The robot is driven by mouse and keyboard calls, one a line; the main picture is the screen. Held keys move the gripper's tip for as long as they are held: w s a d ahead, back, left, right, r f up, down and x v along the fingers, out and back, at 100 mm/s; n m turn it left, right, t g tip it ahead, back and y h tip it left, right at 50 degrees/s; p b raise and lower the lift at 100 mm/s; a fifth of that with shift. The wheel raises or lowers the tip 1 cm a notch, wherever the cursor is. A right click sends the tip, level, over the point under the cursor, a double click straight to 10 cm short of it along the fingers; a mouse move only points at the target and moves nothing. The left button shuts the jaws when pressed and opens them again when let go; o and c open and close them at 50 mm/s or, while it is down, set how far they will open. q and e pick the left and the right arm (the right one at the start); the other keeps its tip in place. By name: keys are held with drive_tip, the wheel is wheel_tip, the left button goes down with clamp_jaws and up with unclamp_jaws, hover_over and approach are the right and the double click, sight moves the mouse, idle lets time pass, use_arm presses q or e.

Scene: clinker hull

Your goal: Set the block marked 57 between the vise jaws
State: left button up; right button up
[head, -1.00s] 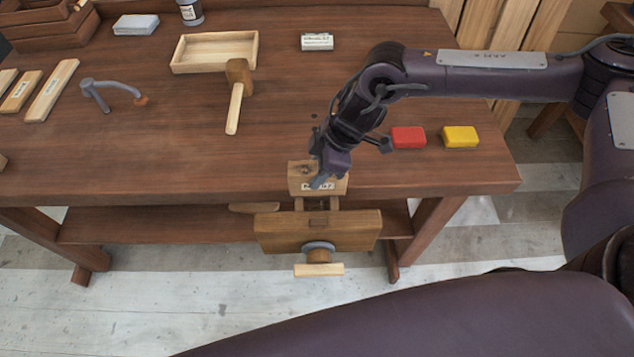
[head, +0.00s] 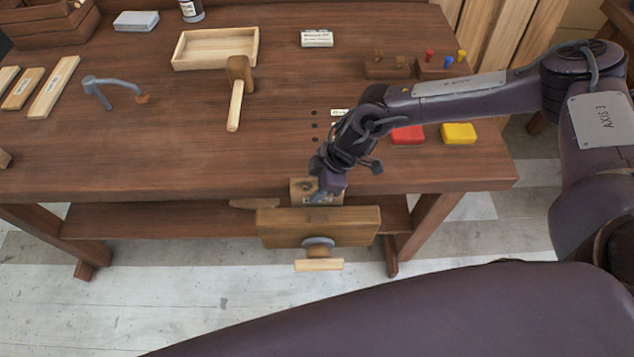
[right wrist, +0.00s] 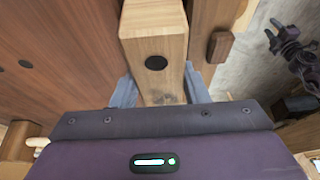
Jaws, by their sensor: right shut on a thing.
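My right gripper (head: 325,193) is shut on a light wooden block (head: 303,187) at the bench's front edge. In the right wrist view the block (right wrist: 155,48) shows a dark round spot on its face, with the grey fingers of my right gripper (right wrist: 160,88) on either side. Its label is mostly hidden now. The block stands upright just behind the wooden front jaw of the vise (head: 275,228); its lower end is hidden there, so I cannot tell how deep it sits. My left gripper is not in view.
The workbench (head: 180,150) carries a mallet (head: 237,90), an open wooden tray (head: 187,62), a grey holdfast (head: 97,88), and red (head: 407,135) and yellow (head: 458,133) blocks on the right. The vise handle (head: 318,264) sticks out in front. The bench's front left is mostly clear.

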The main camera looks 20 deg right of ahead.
drive_tip(key=shift+f, duration=0.45)
drive_tip(key=o, duration=1.2)
drive_tip(key=shift+c, duration=0.2)
drive_tip(key=shift+w+r, duration=0.1)
drive_tip(key=shift+r, duration=0.25)
drive_tip(key=b+v, duration=0.3)
drive_tip(key=v, duration=0.9)
drive_tip(key=shift+r, duration=0.3)
drive_tip(key=shift+f, duration=0.1)
